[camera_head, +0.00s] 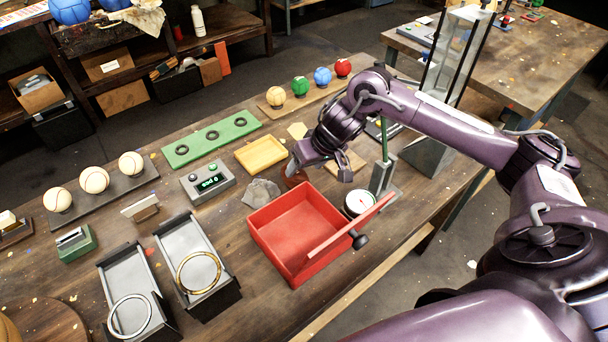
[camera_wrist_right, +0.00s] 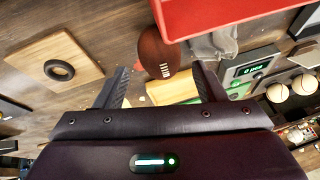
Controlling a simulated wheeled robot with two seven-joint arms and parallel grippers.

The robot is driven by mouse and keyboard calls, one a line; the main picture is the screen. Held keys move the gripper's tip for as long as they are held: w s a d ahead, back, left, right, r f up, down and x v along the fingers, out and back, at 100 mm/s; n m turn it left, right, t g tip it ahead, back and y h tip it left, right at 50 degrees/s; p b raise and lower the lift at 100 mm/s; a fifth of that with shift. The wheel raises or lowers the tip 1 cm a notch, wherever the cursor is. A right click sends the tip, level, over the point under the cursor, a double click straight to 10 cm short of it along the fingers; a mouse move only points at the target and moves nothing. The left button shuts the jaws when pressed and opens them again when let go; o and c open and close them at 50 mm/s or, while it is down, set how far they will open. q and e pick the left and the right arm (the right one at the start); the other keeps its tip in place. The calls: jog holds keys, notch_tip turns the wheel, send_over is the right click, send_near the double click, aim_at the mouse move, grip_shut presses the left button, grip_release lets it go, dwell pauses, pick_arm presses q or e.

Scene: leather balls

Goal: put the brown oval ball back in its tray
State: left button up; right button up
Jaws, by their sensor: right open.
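The brown oval ball (camera_head: 295,177) lies on the table behind the red tray (camera_head: 262,240), partly hidden by my right gripper (camera_head: 320,170) in the head view. In the right wrist view the ball (camera_wrist_right: 158,52) shows white lacing and lies close to the red tray's (camera_wrist_right: 235,12) edge; I cannot tell whether they touch. My right gripper (camera_wrist_right: 160,82) is open and empty, with the ball beyond its fingertips. A shallow yellow tray (camera_head: 261,155) looks empty and shows between the fingers in the wrist view (camera_wrist_right: 173,91). My left gripper is out of view.
A control box (camera_head: 208,182) and a green board with rings (camera_head: 212,140) stand further left. A gauge (camera_head: 358,204) and a green post (camera_head: 385,138) stand close to my right arm.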

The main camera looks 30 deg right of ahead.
aim_at(299, 172)
jog(key=x, duration=0.6)
jog(key=shift+w+f, duration=0.25)
jog(key=shift+w, duration=0.05)
jog(key=c, duration=0.8)
jog(key=shift+c, duration=0.2)
jog(key=shift+r, duration=0.15)
